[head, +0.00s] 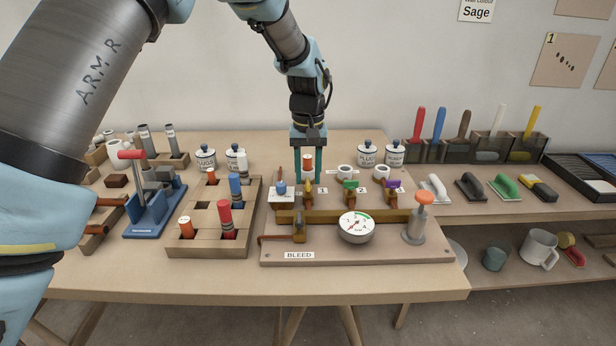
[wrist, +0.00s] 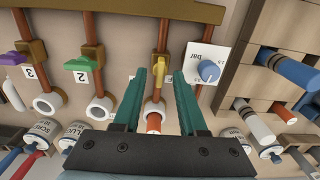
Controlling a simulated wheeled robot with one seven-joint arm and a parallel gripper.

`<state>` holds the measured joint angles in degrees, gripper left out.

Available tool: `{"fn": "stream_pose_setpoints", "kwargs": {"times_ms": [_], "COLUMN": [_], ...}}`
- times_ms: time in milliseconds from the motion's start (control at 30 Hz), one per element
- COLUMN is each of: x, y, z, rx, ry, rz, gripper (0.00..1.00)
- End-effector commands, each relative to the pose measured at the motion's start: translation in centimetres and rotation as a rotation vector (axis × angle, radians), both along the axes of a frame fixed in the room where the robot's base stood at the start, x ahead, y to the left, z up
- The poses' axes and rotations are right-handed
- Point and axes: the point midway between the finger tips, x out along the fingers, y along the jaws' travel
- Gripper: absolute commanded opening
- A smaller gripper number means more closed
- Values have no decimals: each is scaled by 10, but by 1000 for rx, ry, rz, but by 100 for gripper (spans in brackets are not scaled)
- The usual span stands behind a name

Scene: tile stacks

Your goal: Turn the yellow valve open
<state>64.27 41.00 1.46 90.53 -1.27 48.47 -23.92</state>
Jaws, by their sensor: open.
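The yellow valve (head: 308,188) is the leftmost of three coloured valves on the pipe board (head: 350,256) in the head view. In the wrist view the yellow handle (wrist: 155,108) shows between my fingers, narrow and seemingly lined up with its copper pipe. The green (head: 350,184) and purple (head: 391,185) handles look set across their pipes. My gripper (head: 308,177) points down over the yellow valve's pipe, fingers apart. In the wrist view the fingers of my gripper (wrist: 160,76) stand either side of that pipe, with no clear contact.
A blue knob (wrist: 208,70) on a white plate sits close beside one finger. A pressure gauge (head: 357,227), a bleed valve (head: 299,229) and an orange-topped plunger (head: 424,198) stand on the board's front. A peg block (head: 205,245) lies left.

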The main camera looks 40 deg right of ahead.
Motion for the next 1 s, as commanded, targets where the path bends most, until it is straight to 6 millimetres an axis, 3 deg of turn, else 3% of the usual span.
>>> {"fn": "stream_pose_setpoints", "kwargs": {"times_ms": [500,667,1000], "x": [0,0,0], "y": [-1,0,0], "z": [89,99,100], "rx": [-3,-1,0], "ry": [-1,0,0], "rz": [0,0,0], "gripper": [41,41,41]}}
